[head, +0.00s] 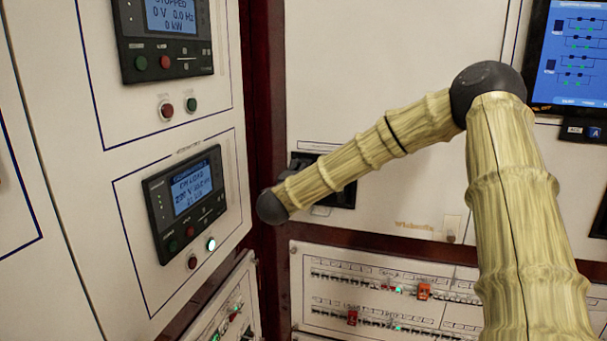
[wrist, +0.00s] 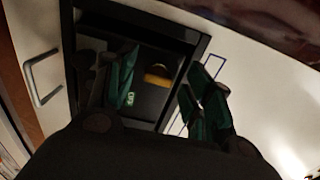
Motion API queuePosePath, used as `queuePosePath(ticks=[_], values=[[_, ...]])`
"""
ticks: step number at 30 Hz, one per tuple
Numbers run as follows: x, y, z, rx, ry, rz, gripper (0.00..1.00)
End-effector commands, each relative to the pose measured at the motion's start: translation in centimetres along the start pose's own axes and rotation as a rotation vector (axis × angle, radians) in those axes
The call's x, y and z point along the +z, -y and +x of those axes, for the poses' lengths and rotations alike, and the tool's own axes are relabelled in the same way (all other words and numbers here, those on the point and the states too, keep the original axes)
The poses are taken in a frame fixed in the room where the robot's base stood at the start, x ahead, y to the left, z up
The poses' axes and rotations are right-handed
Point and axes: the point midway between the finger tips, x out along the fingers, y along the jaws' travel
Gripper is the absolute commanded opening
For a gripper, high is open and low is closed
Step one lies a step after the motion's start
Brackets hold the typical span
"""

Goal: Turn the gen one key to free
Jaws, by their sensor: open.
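My gripper (wrist: 162,80) shows in the wrist view with its dark green-padded fingers apart. Between and beyond them is a dark framed recess (wrist: 190,38) in a pale panel. A small yellow-orange piece (wrist: 158,75) sits inside it, with a small green label (wrist: 130,98) near the left finger. I cannot tell whether the yellow piece is the gen one key, or its position. No contact with it is visible.
Two generator controllers stand on the left cabinet: the upper (head: 165,35) reads STOPPED, the lower (head: 187,200) is lit. Breaker rows (head: 455,295) with red and orange pieces lie below. A blue screen (head: 570,50) is at upper right. A metal handle (wrist: 43,78) stands left of the recess.

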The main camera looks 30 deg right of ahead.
Motion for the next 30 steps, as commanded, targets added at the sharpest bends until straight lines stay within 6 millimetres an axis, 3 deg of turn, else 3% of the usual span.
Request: queuePosePath(ticks=[5, 18, 24, 30], values=[[0.1, 0.1, -1.8, -0.001, 0.002, -0.001, 0.52], [0.1, 0.1, -9.4, -0.001, 0.003, -0.001, 0.52], [0.1, 0.1, -11.3, 0.0, 0.001, 0.0, 0.52], [0.1, 0.1, -11.8, -0.001, 0.0, 0.0, 0.52]])
